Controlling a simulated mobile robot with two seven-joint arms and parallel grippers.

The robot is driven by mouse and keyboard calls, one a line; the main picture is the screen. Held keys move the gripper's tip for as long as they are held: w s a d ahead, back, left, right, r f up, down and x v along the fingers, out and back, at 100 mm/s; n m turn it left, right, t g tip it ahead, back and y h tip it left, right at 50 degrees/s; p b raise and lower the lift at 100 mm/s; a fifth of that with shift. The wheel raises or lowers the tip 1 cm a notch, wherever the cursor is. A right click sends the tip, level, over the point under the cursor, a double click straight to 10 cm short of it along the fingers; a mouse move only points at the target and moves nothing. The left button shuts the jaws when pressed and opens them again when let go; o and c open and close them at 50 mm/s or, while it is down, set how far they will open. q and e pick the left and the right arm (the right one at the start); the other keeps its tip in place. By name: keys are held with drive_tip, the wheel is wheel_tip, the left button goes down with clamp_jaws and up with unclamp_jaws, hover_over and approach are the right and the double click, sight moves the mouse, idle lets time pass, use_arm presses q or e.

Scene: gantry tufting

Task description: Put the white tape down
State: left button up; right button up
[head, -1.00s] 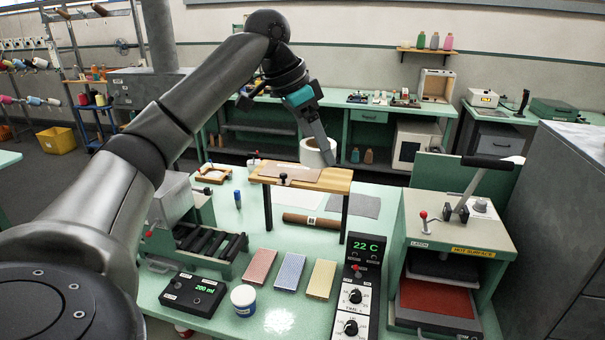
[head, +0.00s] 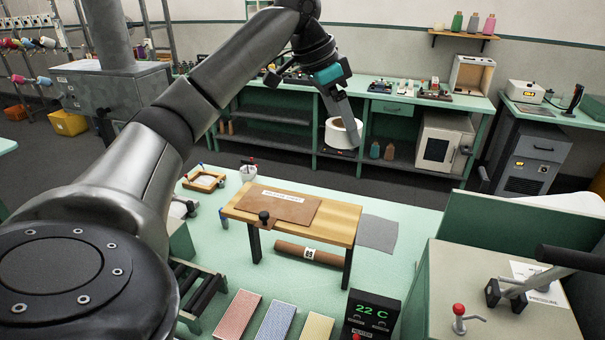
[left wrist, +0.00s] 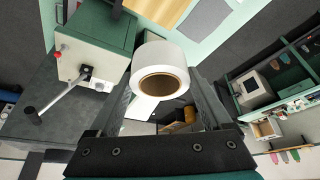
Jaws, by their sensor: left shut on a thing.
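My left gripper (head: 345,110) is shut on the white tape (head: 336,136), a thick white roll with a brown core. It holds the roll in the air; in the head view it appears above and beyond the far edge of the green table (head: 405,255), against the back bench. In the left wrist view the white tape (left wrist: 152,55) sits between the two fingers (left wrist: 165,100), its open core facing the camera. My right gripper is not in view.
A wooden stand (head: 335,222) with a brown sheet on top and a brown roll beneath stands on the table. A grey sheet (head: 378,233) lies to its right. A press (head: 480,295) is at the right.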

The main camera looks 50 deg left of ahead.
use_arm(q)
drive_tip(key=shift+w, duration=0.15)
hover_over(342, 218)
drive_tip(key=s, duration=0.2)
drive_tip(key=f, duration=1.4)
drive_tip(key=shift+w+a+f+b, duration=0.15)
drive_tip(key=shift+w+a+b, duration=0.15)
drive_tip(key=shift+b, duration=0.1)
drive_tip(key=shift+f, duration=2.7)
drive_tip(key=shift+f, duration=0.1)
drive_tip(key=o, duration=1.2)
drive_tip(key=v, duration=1.2)
drive_tip(key=shift+b, duration=0.3)
